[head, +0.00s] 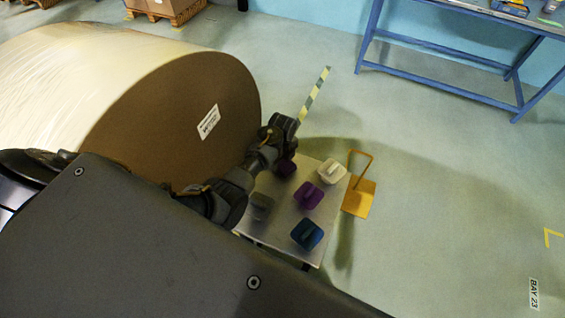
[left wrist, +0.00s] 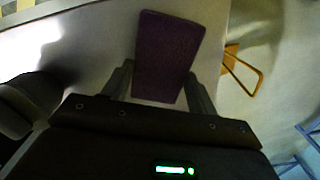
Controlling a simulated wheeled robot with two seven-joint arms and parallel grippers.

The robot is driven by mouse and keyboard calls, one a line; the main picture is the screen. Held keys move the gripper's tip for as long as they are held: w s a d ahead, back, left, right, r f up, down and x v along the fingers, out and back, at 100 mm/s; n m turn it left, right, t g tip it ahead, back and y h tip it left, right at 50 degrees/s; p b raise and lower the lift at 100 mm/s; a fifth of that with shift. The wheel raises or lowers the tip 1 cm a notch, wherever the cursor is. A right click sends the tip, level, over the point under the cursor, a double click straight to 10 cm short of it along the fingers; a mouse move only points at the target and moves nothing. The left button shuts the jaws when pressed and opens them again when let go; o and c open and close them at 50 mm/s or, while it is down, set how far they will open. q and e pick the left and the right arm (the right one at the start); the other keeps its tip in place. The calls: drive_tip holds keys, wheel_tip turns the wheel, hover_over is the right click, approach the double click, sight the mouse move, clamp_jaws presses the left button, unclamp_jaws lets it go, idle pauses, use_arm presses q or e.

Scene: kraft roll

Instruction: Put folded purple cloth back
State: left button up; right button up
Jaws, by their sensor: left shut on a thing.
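My left gripper (head: 285,152) is over the far left part of a small light table (head: 290,225). It is shut on a dark purple folded cloth (head: 286,168), which shows just below it in the head view. In the left wrist view, the purple cloth (left wrist: 168,55) sits between the two fingers (left wrist: 158,88) and extends out beyond them. Whether the cloth touches the tabletop is hard to tell. A second, brighter purple bundle (head: 308,195) lies near the middle of the table. My right gripper does not show.
A cream bundle (head: 332,171), a blue one (head: 306,234) and a grey one (head: 262,206) also sit on the table. A huge wrapped roll (head: 170,115) stands left of the arm.

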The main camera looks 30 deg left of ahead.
sight(283, 162)
use_arm(q)
drive_tip(key=shift+f, duration=0.75)
drive_tip(key=o, duration=0.9)
wheel_tip(283, 162, up, 12)
drive_tip(key=shift+r, duration=0.1)
